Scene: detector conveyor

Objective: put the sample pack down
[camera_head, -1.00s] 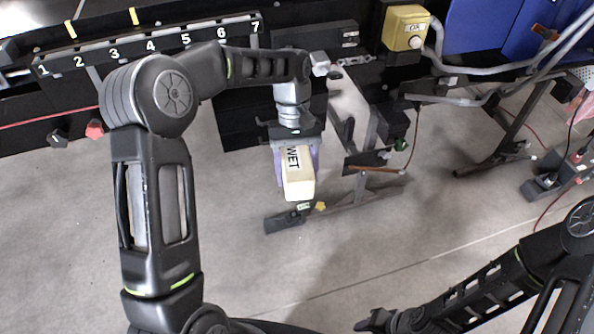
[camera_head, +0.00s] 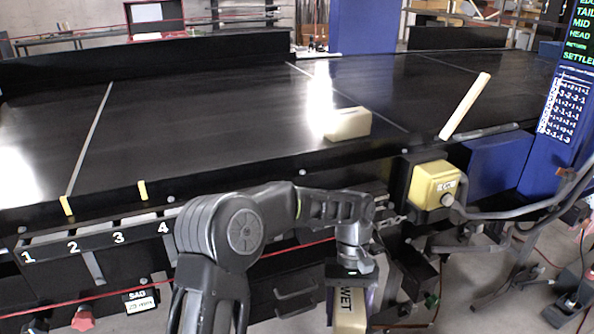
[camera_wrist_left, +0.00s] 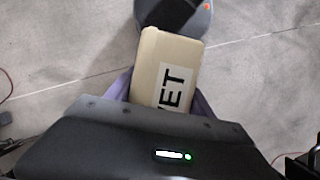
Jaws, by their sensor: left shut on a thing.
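The sample pack (camera_head: 349,313) is a cream block with a white label reading WET. My left gripper (camera_head: 352,285) is shut on it and holds it low in front of the conveyor's near side, at the bottom of the head view. The pack's lower end is cut off there. In the left wrist view the pack (camera_wrist_left: 172,72) juts out between the purple fingers over the grey floor. My right gripper is not in view.
The black conveyor belt (camera_head: 220,120) runs across behind the arm. A pale block (camera_head: 348,123) and a pale bar (camera_head: 465,106) are on it. A numbered rail (camera_head: 95,240), a yellow box (camera_head: 434,184) and cables line the near side.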

